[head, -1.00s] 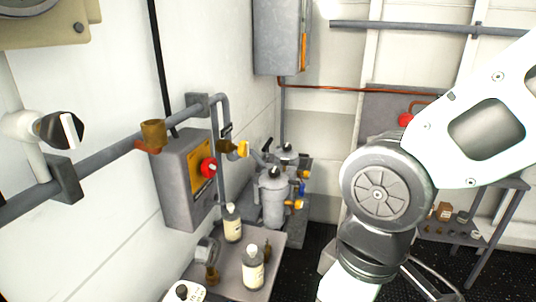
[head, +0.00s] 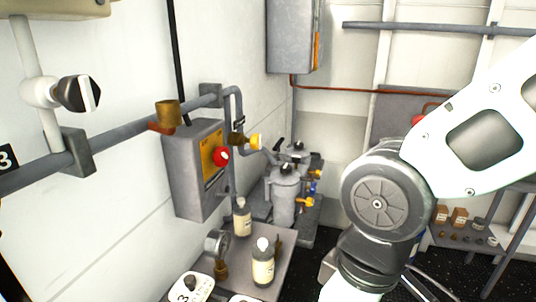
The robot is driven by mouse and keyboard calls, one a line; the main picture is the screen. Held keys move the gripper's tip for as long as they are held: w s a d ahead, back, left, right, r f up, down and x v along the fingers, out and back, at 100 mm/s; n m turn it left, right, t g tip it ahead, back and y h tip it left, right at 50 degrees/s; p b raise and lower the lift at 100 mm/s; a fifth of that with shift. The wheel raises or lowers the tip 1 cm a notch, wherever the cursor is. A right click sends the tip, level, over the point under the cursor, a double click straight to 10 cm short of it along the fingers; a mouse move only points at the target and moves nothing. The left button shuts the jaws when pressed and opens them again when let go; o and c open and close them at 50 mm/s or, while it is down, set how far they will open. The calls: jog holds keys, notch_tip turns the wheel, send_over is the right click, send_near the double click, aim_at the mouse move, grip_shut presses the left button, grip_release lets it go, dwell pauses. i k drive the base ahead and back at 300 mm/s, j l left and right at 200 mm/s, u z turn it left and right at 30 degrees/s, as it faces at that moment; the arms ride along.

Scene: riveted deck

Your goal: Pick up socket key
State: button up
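I cannot make out a socket key in the head view. My arm fills the right side of the picture, and its lower end runs out at the bottom edge. My gripper does not show, so I cannot see whether it is open or holds anything. A grey bench top (head: 240,285) at the bottom centre carries two pale bottles with white caps, one (head: 242,217) behind the other (head: 263,262). A round gauge on a brass fitting (head: 217,247) stands to their left.
A grey box with a red knob (head: 200,165) and a pipe (head: 120,135) with valves line the left wall. Grey filter canisters (head: 284,195) stand behind the bench. A shelf (head: 452,239) with small boxes and fittings is at the right. Dark speckled floor shows between.

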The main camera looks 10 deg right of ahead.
aim_at(276, 146)
jog(key=i+l+u, duration=0.1)
jog(key=u, duration=0.3)
jog(key=i+l+u, duration=0.1)
jog(key=u, duration=0.3)
jog(key=i+l+u, duration=0.1)
jog(key=u, duration=0.3)
jog(key=i+l+u, duration=0.25)
jog(key=l, duration=0.55)
jog(key=l+u, duration=0.25)
jog(key=l, duration=0.55)
jog(key=i+l+u, duration=0.2)
jog(key=l, duration=1.8)
